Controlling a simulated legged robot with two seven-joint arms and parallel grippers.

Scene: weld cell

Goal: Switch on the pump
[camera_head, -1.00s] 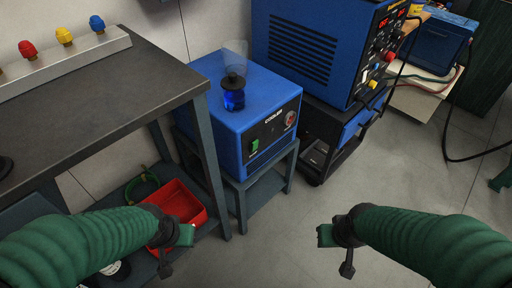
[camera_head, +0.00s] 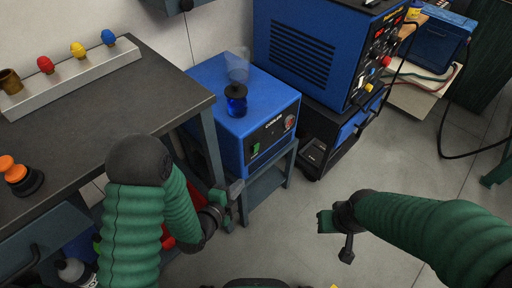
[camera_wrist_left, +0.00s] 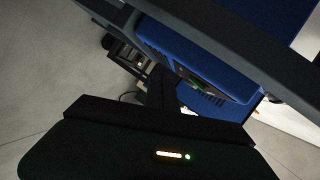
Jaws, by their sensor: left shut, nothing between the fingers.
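The blue cooler box (camera_head: 222,92) stands on a small grey stand right of the workbench. Its front panel bears a green rocker switch (camera_head: 255,149) at lower left and a round red-marked dial (camera_head: 290,121) at right. My left gripper (camera_head: 234,199) is shut and empty, below and slightly left of the green switch, apart from the panel, beside the stand. My right gripper (camera_head: 326,221) hangs over open floor, away from the cooler; its jaw opening is unclear.
The workbench (camera_head: 100,95) at left carries a rail (camera_head: 62,80) of coloured caps and an orange-black knob (camera_head: 15,175). A blue welding machine (camera_head: 305,45) stands on a cart right of the cooler. Floor (camera_head: 370,165) in front is clear.

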